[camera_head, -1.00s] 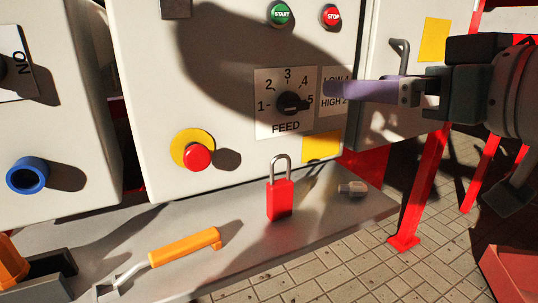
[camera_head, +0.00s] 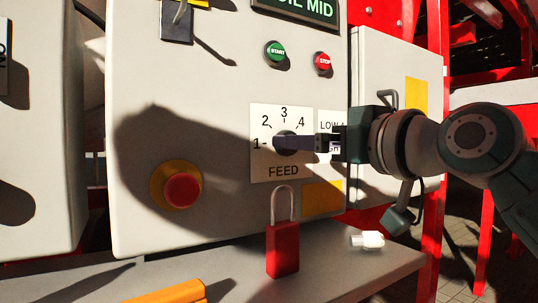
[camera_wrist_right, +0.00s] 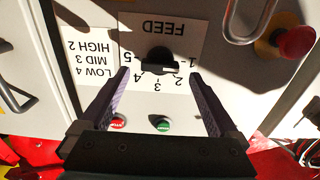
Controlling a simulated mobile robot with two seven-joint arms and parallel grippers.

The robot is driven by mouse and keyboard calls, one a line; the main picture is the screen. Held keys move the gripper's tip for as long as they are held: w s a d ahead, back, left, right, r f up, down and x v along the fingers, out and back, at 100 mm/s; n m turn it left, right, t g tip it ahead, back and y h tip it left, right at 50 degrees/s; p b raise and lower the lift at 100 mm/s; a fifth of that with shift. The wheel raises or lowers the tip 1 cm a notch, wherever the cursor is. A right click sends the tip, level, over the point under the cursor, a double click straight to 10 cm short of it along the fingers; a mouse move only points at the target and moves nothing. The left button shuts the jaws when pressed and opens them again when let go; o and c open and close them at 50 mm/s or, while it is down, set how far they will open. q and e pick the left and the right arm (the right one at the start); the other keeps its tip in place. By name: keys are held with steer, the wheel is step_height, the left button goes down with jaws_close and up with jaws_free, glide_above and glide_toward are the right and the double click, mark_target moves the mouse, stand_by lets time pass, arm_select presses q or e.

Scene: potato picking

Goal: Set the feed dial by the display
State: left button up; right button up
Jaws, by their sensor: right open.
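The feed dial is a black knob (camera_head: 286,143) on a white plate (camera_head: 262,176) numbered 1 to 5. It also shows upside down in the right wrist view (camera_wrist_right: 159,58); I cannot tell which number it points to. The display (camera_head: 296,10) at the top edge is cut off; its visible letters end in "IL MID". A chart (camera_wrist_right: 90,62) beside the dial reads LOW 4, MID 3, HIGH 2. My right gripper (camera_head: 312,142) is open in front of the dial, and its purple fingers (camera_wrist_right: 160,74) stand on either side of the knob in the wrist view. Contact cannot be told.
Green START (camera_head: 275,52) and red STOP (camera_head: 323,63) buttons sit above the dial. A red emergency button (camera_head: 182,189) is lower left. A red padlock (camera_head: 283,248) stands on the grey ledge (camera_head: 335,268) below, near an orange handle (camera_head: 170,293) and a small white fitting (camera_head: 367,240).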

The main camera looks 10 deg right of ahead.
steer(key=shift+b+x, duration=0.3)
steer(key=shift+x, duration=0.85)
steer(key=c, duration=1.4)
steer(key=shift+d+f+m+p, duration=0.1)
steer(key=shift+m+p, duration=2.8)
steer(key=shift+m, duration=1.5)
steer(key=shift+d+f+m+p, duration=0.1)
steer(key=shift+m+p, duration=2.75)
steer(key=shift+m, duration=1.55)
